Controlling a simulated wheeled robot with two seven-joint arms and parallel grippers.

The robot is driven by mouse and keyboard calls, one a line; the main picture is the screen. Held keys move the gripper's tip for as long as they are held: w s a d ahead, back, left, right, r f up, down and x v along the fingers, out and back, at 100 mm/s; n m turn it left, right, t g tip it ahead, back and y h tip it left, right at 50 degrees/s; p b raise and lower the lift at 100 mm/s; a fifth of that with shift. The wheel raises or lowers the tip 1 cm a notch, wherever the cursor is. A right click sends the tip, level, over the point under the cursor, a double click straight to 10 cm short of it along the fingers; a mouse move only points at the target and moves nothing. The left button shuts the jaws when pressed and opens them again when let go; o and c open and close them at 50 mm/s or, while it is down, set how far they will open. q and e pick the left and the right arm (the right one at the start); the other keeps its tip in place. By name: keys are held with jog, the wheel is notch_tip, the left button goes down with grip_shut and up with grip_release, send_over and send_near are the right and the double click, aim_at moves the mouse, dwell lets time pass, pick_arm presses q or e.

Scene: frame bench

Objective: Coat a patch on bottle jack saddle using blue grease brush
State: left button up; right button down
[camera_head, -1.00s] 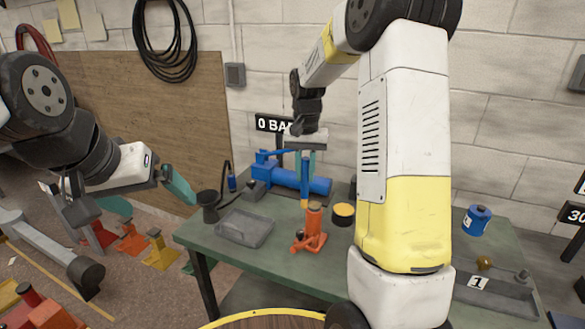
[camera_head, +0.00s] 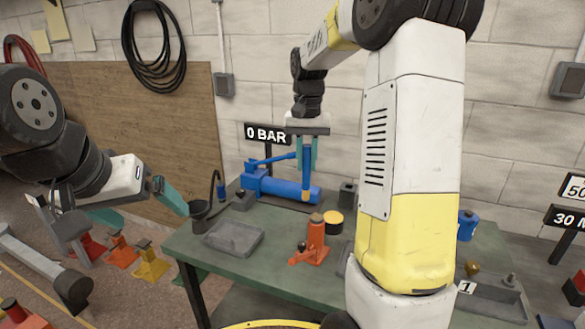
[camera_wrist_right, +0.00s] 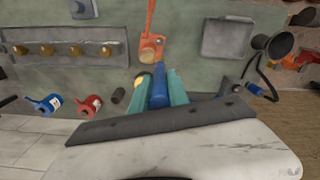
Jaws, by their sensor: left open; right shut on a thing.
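The orange bottle jack (camera_head: 313,240) stands upright on the green bench, its saddle (camera_head: 316,218) on top. My right gripper (camera_head: 307,155) is shut on the blue grease brush (camera_head: 306,175), which hangs down from the teal fingers. In the head view the brush's lower end shows just above and left of the saddle; I see no clear contact. In the right wrist view the blue brush (camera_wrist_right: 159,85) lies between the fingers, the orange jack (camera_wrist_right: 150,45) just beyond; its bristles are not clearly visible. My left gripper (camera_head: 138,205) is open and empty, left of the bench.
A grey tray (camera_head: 232,238) and a black cup (camera_head: 200,212) are at the bench's left. A blue pump (camera_head: 280,187) lies behind the jack, with a yellow-topped tin (camera_head: 334,222) beside it. My right arm hides part of the bench's right side.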

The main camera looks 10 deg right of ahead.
jog(key=shift+r, duration=1.25)
